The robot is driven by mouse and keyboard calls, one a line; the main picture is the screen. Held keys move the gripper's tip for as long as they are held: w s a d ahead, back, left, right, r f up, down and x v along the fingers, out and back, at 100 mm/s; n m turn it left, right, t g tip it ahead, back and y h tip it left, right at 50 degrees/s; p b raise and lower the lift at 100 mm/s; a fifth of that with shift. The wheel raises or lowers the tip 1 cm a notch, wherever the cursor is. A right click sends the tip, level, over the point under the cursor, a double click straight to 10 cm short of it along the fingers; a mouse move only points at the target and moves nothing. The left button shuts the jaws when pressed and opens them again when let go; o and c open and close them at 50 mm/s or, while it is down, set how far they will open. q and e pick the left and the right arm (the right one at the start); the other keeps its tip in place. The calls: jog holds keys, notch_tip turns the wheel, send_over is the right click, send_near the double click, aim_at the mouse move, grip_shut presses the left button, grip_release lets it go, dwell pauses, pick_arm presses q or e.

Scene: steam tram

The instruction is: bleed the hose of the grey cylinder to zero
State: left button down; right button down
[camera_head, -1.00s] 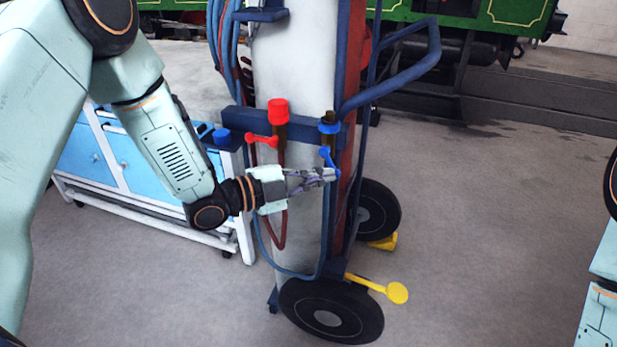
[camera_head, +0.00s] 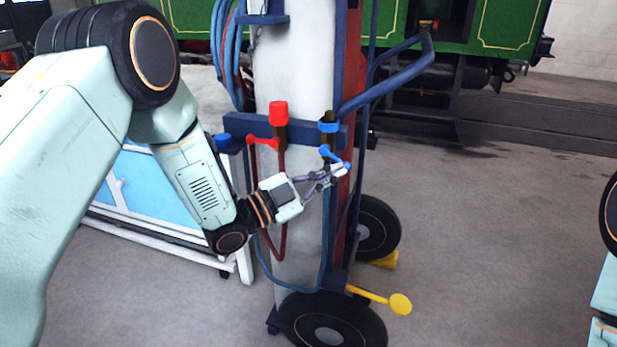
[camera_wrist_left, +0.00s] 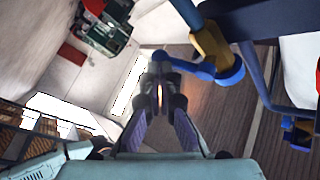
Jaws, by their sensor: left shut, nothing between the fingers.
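The pale grey cylinder (camera_head: 292,70) stands upright on a dark blue trolley. On its crossbar (camera_head: 252,126) are a red-capped valve (camera_head: 279,112) with a red lever (camera_head: 262,141) pointing left and a blue-topped valve (camera_head: 328,128) with a blue lever (camera_head: 329,154) slanting down to the right. My left gripper (camera_head: 342,172) is shut and empty, its tips at the free end of the blue lever. In the left wrist view the blue lever (camera_wrist_left: 204,69) runs from a brass valve body (camera_wrist_left: 213,46) to the fingertips; whether they touch I cannot tell. My right gripper is out of view.
A red hose (camera_head: 283,243) and a blue hose (camera_head: 300,277) hang below the valves. The trolley has black wheels (camera_head: 332,325), a yellow pedal (camera_head: 400,303) and a blue handle (camera_head: 395,88). A white-and-blue cabinet (camera_head: 145,190) stands left. The floor at right is clear.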

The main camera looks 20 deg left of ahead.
pick_arm(q)
jog(key=shift+r, duration=0.15)
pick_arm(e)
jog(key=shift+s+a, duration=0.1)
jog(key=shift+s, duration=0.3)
pick_arm(q)
jog(key=shift+w+d, duration=0.1)
jog(key=shift+d, duration=0.05)
jog(key=shift+r, duration=0.1)
dwell(1.3)
